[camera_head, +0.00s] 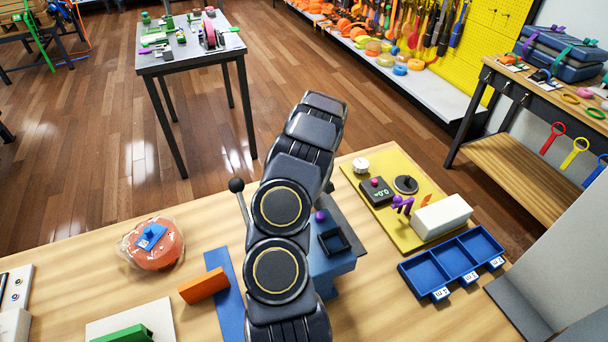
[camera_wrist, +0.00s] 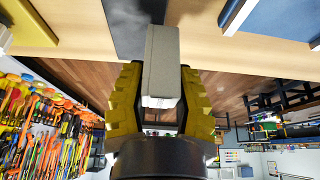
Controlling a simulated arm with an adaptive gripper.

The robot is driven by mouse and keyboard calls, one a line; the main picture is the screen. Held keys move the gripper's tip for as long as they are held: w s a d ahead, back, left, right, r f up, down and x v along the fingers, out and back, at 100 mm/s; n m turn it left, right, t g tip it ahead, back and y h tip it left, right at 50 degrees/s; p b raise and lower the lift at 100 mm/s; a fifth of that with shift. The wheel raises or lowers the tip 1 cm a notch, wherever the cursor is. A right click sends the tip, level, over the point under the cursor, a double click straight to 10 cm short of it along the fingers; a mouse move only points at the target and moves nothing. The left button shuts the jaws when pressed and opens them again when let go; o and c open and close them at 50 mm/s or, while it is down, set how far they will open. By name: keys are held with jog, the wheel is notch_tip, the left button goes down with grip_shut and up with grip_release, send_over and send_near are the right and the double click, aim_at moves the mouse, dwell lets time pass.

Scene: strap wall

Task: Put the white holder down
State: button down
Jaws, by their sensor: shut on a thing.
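In the wrist view, my gripper (camera_wrist: 160,88) has its two ridged yellow fingers closed on the sides of a pale grey-white block (camera_wrist: 162,58), which I take to be the white holder. The block sticks out beyond the fingertips, over a dark grey plate (camera_wrist: 128,22) on the wooden table. I cannot tell whether its far end touches the plate. In the head view my own arm hides the gripper and the held block.
A white block (camera_head: 442,216) lies on a yellow board (camera_head: 390,238) with small devices. A blue three-part tray (camera_head: 437,268) is in front of it. A blue stand (camera_head: 330,270) is beside my arm. An orange block (camera_head: 204,285) and wrapped orange roll (camera_head: 158,250) are left.

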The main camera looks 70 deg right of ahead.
jog(key=shift+f, duration=0.55)
jog(key=shift+f, duration=0.1)
jog(key=c, duration=0.8)
grip_release()
jog(key=shift+f, duration=0.1)
jog(key=shift+c, duration=0.2)
